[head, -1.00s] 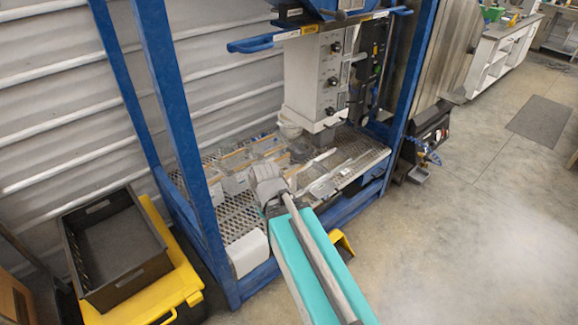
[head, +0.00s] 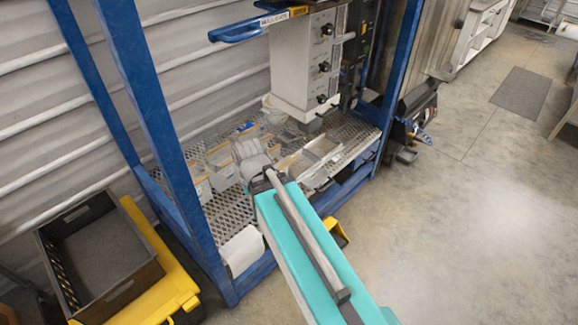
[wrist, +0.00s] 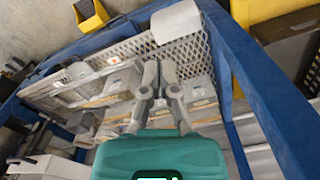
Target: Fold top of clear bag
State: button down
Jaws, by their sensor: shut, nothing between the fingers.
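My gripper (head: 251,158) reaches over the mesh shelf (head: 233,211) of the blue-framed hopper station in the head view. In the wrist view my gripper (wrist: 160,78) points away from the camera, shut and empty, above the shelf. Several pale, partly see-through packages with tan edges lie on the mesh around it, such as a package (head: 222,157) left of the gripper in the head view. I cannot tell which of them is the clear bag, nor whether its top is folded. My arm hides part of the shelf.
The hopper's grey control box (head: 303,62) hangs above the shelf's back. Blue posts (head: 163,110) bound the station. A black tray (head: 100,255) sits on a yellow lid at the left.

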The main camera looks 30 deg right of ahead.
jog(key=shift+f, duration=0.1)
jog(key=w+d+f+m+t+y+b, duration=0.1)
jog(key=w+d+f+m+t+b, duration=0.1)
jog(key=w+d+f+m+b, duration=0.3)
jog(key=w+d+f+m+t+y+b, duration=0.1)
jog(key=w+d+f+m+t+b, duration=0.2)
jog(key=d+m, duration=1)
jog(key=w+d+f+m+t+y+b, duration=0.1)
jog(key=w+d+f+m+t+b, duration=0.2)
jog(key=w+d+f+m+b, duration=0.4)
jog(key=w+d+m+b, duration=0.2)
jog(key=m+b, duration=0.3)
jog(key=m, duration=0.2)
jog(key=shift+w+d+f+b, duration=0.15)
jog(key=shift+f+b, duration=0.05)
jog(key=shift+b, duration=0.1)
jog(key=shift+f, duration=0.15)
